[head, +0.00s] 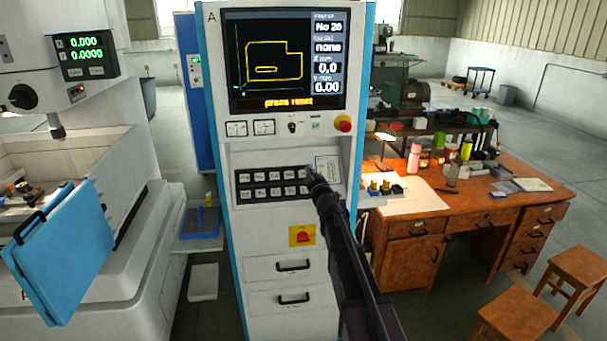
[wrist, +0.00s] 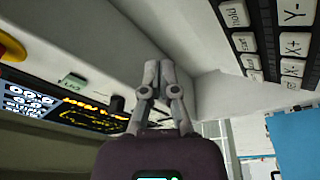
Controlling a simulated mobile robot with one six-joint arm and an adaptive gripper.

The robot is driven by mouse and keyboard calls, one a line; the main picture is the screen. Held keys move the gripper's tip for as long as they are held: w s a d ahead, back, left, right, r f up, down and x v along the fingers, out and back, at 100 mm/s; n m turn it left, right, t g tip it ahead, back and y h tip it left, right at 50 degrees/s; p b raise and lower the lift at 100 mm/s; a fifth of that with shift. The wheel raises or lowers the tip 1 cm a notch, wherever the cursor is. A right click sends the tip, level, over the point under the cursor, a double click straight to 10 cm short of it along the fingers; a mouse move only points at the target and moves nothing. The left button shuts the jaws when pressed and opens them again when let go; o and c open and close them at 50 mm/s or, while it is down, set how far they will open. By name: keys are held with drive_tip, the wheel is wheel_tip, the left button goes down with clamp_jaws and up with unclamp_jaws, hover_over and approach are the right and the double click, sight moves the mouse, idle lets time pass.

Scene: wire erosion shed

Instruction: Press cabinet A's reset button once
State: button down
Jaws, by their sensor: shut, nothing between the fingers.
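Cabinet A (head: 212,120) is a white cabinet with blue side edges and an "A" at its top left. Its screen (head: 283,60) shows a yellow outline and the words "press reset". Below the screen, a row holds rectangular buttons (head: 250,128), a black knob (head: 292,127), a small green button (head: 315,125) and a red stop knob (head: 342,123). I cannot read which one is reset. The green button also shows in the wrist view (wrist: 73,80). My gripper (head: 311,173) is shut and empty, in front of the black keypad (head: 262,188), below the row. Contact cannot be told.
A red switch on yellow (head: 302,236) and drawers sit lower on the cabinet. A white machine (head: 125,235) with a blue panel (head: 62,255) stands left. A cluttered wooden desk (head: 470,215) and stools (head: 515,315) stand right. Floor is open behind.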

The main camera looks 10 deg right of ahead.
sight(304, 174)
idle(0.4)
drive_tip(key=shift+w+f+b, duration=0.8)
drive_tip(key=shift+w, duration=0.25)
drive_tip(key=shift+w+f+b, duration=0.8)
drive_tip(key=shift+w, duration=0.3)
drive_tip(key=shift+w+f+b, duration=0.8)
drive_tip(key=shift+w, duration=0.25)
drive_tip(key=shift+w+f, duration=0.2)
drive_tip(key=shift+w, duration=0.15)
drive_tip(key=shift+w+f+b, duration=0.1)
drive_tip(key=shift+w+b, duration=0.05)
drive_tip(key=shift+b, duration=0.15)
drive_tip(key=shift+w+f, duration=0.1)
drive_tip(key=shift+w, duration=0.1)
drive_tip(key=shift+w+f+b, duration=0.15)
drive_tip(key=shift+w+b, duration=0.1)
drive_tip(key=shift+b, duration=0.3)
idle(0.8)
drive_tip(key=shift+s+d+p, duration=0.1)
drive_tip(key=shift+s+p, duration=0.2)
drive_tip(key=shift+s, duration=0.1)
idle(0.3)
idle(0.3)
drive_tip(key=shift+s+r+p, duration=0.75)
drive_tip(key=shift+s+p, duration=0.05)
drive_tip(key=shift+s, duration=0.15)
drive_tip(key=shift+s+r+p, duration=0.75)
drive_tip(key=shift+s, duration=0.2)
